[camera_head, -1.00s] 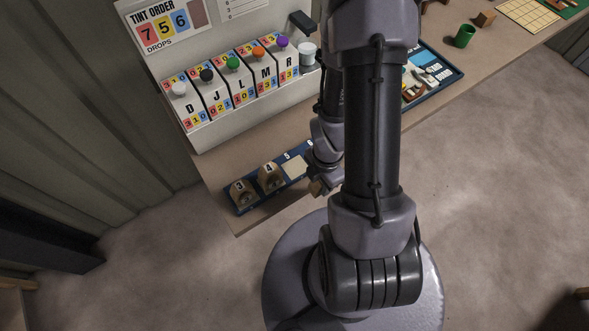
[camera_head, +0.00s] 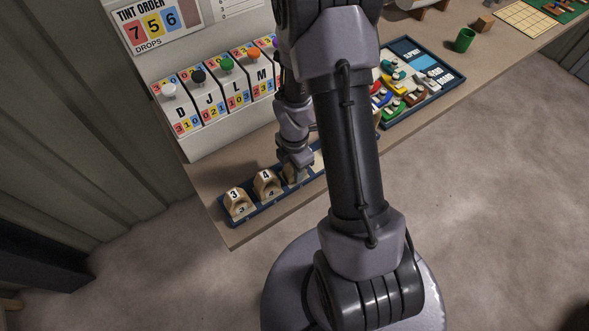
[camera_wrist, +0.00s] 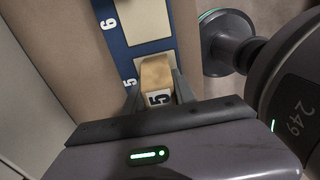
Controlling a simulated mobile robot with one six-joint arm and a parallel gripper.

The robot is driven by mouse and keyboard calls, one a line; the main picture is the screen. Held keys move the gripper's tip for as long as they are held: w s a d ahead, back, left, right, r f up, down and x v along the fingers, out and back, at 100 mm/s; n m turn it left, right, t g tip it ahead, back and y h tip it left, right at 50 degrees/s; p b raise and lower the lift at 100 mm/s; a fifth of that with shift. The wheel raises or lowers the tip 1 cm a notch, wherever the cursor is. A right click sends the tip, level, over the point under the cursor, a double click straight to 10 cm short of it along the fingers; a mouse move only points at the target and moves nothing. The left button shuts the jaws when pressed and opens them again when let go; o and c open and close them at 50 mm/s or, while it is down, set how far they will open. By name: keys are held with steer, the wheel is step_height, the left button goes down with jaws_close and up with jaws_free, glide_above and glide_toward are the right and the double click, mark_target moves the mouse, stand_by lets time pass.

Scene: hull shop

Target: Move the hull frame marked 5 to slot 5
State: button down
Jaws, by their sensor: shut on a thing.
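The wooden hull frame marked 5 (camera_wrist: 157,80) is between the fingers of my gripper (camera_wrist: 160,92) in the wrist view, its number plate facing the camera. My gripper is shut on it, at the slot labelled 5 on the blue slot board (camera_wrist: 116,42). I cannot tell whether the frame touches the board. In the head view my gripper (camera_head: 294,176) is over the board, right of the frame marked 4 (camera_head: 267,182); my arm hides part of the board. The frame marked 3 (camera_head: 238,202) stands left of frame 4.
The slot marked 6 (camera_wrist: 150,20) shows a bare pale pad. Dispensers with coloured knobs (camera_head: 222,90) stand behind the board. A blue tray of small coloured parts (camera_head: 440,88) and a green cup (camera_head: 464,40) lie to the right.

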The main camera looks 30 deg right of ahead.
steer(key=shift+f, duration=0.1)
steer(key=c, duration=1)
jaws_free()
